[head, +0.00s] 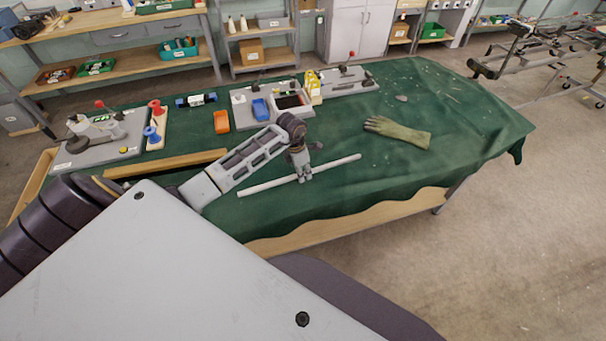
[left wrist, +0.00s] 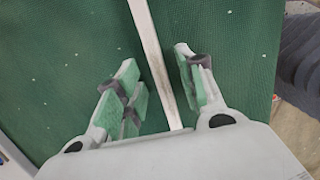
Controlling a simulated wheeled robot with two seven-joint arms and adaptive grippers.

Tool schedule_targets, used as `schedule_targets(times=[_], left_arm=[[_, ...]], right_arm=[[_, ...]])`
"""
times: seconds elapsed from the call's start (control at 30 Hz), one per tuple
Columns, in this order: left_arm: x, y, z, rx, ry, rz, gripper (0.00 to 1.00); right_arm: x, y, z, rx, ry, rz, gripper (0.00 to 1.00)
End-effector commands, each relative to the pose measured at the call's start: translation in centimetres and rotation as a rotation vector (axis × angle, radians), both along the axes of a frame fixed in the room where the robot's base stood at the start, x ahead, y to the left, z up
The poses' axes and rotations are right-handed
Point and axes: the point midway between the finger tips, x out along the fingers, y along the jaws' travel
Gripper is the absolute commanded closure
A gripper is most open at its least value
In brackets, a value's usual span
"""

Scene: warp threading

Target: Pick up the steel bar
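The steel bar (head: 262,186) is a long, thin, pale rod lying on the green cloth of the table, slanting up to the right in the head view. My left gripper (head: 304,176) is over the bar's middle, pointing down. In the left wrist view the bar (left wrist: 154,45) runs between the fingers of my left gripper (left wrist: 158,62). The fingers stand apart, with green cloth visible on both sides of the bar, so the gripper is open. My right gripper is not in view.
A tan glove (head: 400,131) lies right of the bar on the green cloth (head: 460,110). Behind are an orange block (head: 221,122), a grey tray with a blue block (head: 260,109) and yellow bottles (head: 313,88). A wooden strip (head: 165,163) lies at left. Cloth around the bar is clear.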

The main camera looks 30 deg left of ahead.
Motion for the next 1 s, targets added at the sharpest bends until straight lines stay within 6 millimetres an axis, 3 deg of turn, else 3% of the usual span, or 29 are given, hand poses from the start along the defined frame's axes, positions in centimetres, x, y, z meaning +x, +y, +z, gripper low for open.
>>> schedule_targets(times=[0.3, 0.6, 1.0], left_arm=[[-0.01, -0.01, 0.01, 0.0, 0.0, 0.0, 0.62], [0.01, 0.0, 0.02, 0.0, 0.0, 0.0, 1.0], [0.14, 0.01, 0.22, -0.001, -0.004, 0.0, 1.0]], right_arm=[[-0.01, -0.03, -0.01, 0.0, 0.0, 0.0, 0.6], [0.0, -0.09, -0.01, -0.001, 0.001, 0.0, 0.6], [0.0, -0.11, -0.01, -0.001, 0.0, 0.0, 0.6]])
